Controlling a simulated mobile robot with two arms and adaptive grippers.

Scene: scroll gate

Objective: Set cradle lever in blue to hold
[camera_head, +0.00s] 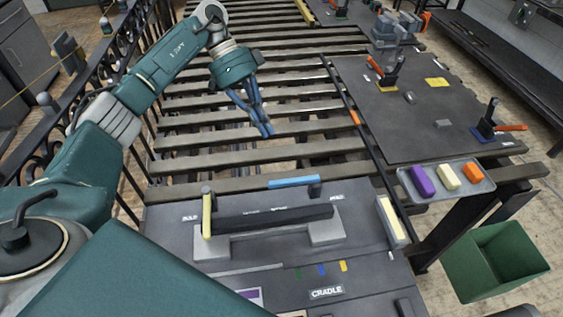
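The cradle (327,292) is a dark grey board at the bottom middle, with a black bar across two grey blocks. The blue lever (293,182) lies sideways along the back edge, its handle running left from a dark pivot at the right end of the bar. A small white label (336,197) sits just right of that pivot. A yellow lever (207,215) is at the bar's left end, pointing toward the front. My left gripper (266,131) hangs above the slats behind the blue lever, apart from it. Its fingertips meet with nothing between them. My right gripper is out of view.
A grey tray (407,186) with purple, cream and orange blocks stands right of the cradle. A green bin (497,262) is at the lower right. A dark panel (438,128) with red-handled and orange-handled tools lies at the right. Open slats (300,152) lie behind the cradle.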

